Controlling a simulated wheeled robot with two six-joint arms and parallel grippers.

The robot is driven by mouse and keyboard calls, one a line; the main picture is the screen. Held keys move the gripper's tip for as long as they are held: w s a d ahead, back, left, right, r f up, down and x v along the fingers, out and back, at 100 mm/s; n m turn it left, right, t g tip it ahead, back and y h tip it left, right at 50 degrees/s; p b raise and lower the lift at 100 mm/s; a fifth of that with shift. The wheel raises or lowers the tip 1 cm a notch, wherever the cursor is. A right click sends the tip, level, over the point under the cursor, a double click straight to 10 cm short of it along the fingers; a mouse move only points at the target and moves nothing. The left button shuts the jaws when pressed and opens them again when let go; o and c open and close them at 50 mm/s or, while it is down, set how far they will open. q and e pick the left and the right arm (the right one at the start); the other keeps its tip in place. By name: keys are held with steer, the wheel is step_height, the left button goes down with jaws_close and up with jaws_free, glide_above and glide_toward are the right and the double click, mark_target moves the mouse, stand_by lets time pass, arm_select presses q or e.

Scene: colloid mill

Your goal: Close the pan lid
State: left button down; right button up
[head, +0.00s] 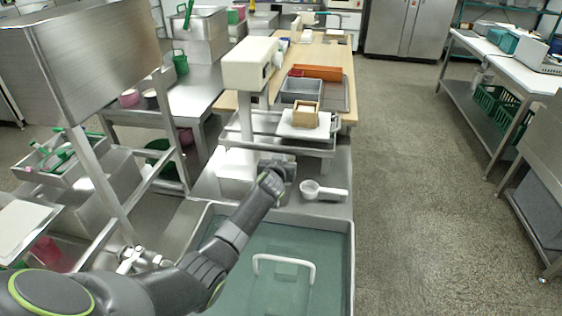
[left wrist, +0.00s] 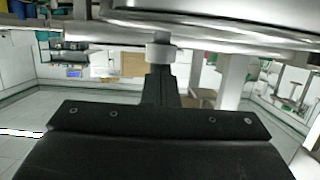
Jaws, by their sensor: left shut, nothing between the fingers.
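My left arm reaches from the lower left in the head view. Its gripper (head: 280,165) is beside the white base (head: 238,168) of the machine, over the steel worktop. In the left wrist view the dark fingers (left wrist: 160,88) are together, with nothing seen between them. Their tips are close to a short grey cylinder (left wrist: 160,52) under a curved shiny steel rim (left wrist: 215,22); I cannot tell whether they touch. I cannot tell whether this steel part is the pan or its lid. My right gripper is not in view.
A steel basin (head: 349,260) with a teal inside and a white bar handle (head: 284,258) is in front. A white scoop (head: 322,191) lies on the worktop. A wooden box (head: 305,114) and grey tray (head: 301,90) stand behind. The floor (head: 430,190) at right is clear.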

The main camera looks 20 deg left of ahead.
arm_select(q)
step_height(320, 180, up, 5)
steer(key=p, duration=0.3)
steer(key=shift+w+a+f+p, duration=0.1)
steer(key=shift+w+a+p, duration=0.05)
steer(key=shift+p, duration=0.25)
steer(key=shift+s+d+f+b, duration=0.25)
steer(key=shift+s+d+b, duration=0.05)
steer(key=shift+s, duration=0.4)
steer(key=v, duration=0.8)
steer(key=shift+s, duration=0.3)
